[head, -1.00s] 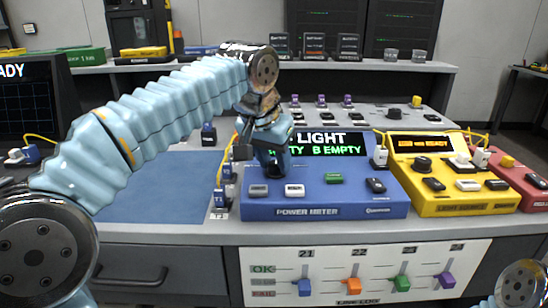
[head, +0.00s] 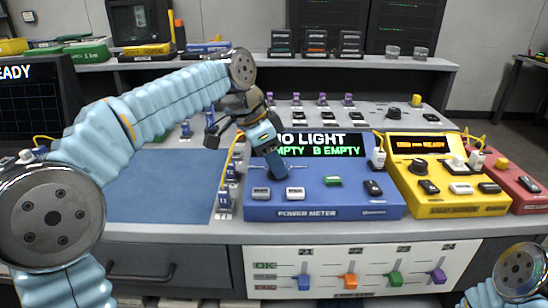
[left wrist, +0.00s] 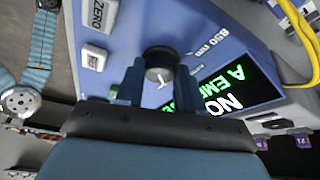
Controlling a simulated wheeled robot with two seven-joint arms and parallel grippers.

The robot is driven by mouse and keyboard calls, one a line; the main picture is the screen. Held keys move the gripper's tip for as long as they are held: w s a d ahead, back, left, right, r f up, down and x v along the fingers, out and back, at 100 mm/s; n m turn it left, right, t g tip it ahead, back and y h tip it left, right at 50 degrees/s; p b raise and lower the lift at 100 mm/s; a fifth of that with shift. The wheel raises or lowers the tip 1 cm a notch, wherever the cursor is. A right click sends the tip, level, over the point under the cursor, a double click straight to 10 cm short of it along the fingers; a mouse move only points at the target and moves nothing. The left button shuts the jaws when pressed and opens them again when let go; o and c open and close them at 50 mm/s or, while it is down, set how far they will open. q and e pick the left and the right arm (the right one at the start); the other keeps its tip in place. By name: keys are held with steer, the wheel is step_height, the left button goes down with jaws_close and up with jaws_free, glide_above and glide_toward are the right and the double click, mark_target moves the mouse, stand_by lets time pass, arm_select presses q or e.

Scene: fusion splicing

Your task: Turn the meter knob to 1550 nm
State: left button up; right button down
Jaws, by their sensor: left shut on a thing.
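The blue power meter (head: 340,195) sits on the bench, its screen reading "NO LIGHT" and "EMPTY B EMPTY" in the head view. My left gripper (head: 277,172) points down at the left part of its top panel. In the left wrist view, the black meter knob (left wrist: 160,60) lies between the two fingers of my left gripper (left wrist: 160,82), which is shut on it. A white pointer mark shows on the knob, and an "850 nm" label is printed beside it. Other wavelength labels are hidden. In the head view the gripper hides the knob. My right gripper is out of view.
A yellow light source (head: 440,195) stands right of the meter, with a red box (head: 525,190) beyond it. White buttons, including "ZERO" (left wrist: 102,14), are close to the knob. A blue mat (head: 165,190) lies left. Yellow cables run beside the meter.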

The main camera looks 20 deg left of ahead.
arm_select(q)
steer(key=shift+m, duration=0.6)
steer(key=o, duration=1)
steer(key=shift+o, duration=0.2)
steer(key=shift+a, duration=0.1)
steer(key=v, duration=1.3)
steer(key=shift+w+a+r, duration=0.2)
steer(key=shift+w+r, duration=0.1)
steer(key=shift+r, duration=0.05)
steer(key=shift+g, duration=0.3)
